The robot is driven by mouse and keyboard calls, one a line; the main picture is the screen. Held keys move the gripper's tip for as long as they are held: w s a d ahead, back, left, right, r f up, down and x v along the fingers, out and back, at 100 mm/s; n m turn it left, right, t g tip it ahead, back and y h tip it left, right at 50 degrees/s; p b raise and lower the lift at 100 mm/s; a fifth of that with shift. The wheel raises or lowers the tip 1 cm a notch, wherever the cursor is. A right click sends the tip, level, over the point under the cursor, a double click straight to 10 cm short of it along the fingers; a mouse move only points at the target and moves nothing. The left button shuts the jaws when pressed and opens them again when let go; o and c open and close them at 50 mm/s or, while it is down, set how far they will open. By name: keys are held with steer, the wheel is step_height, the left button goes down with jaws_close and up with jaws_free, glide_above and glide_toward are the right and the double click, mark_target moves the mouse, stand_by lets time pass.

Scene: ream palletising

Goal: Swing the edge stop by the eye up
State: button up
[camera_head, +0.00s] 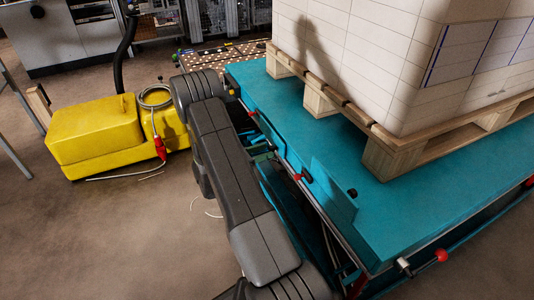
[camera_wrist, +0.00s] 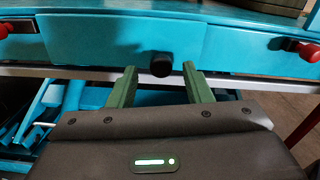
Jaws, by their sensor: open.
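The edge stop (camera_wrist: 95,42) is a teal plate at the table's edge in the wrist view, its face towards me. A round black eye (camera_wrist: 161,64) sits at its lower edge, right of the plate's middle. My gripper (camera_wrist: 159,72) is open, with its two green fingers pointing at the plate. The black eye shows between the fingertips, with a gap on each side; I cannot tell how deep it lies between them. In the head view my arm hides the gripper. A teal plate (camera_head: 332,188) with a black knob (camera_head: 352,193) shows at the table edge there.
A pallet (camera_head: 395,155) stacked with white reams (camera_head: 350,60) stands on the teal table (camera_head: 250,80). Red-ended handles (camera_wrist: 308,50) stick out along its edge. A yellow machine (camera_head: 95,130) with a cable stands left on the floor.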

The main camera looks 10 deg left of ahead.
steer(key=shift+x, duration=0.85)
jaws_close()
steer(key=shift+r, duration=0.2)
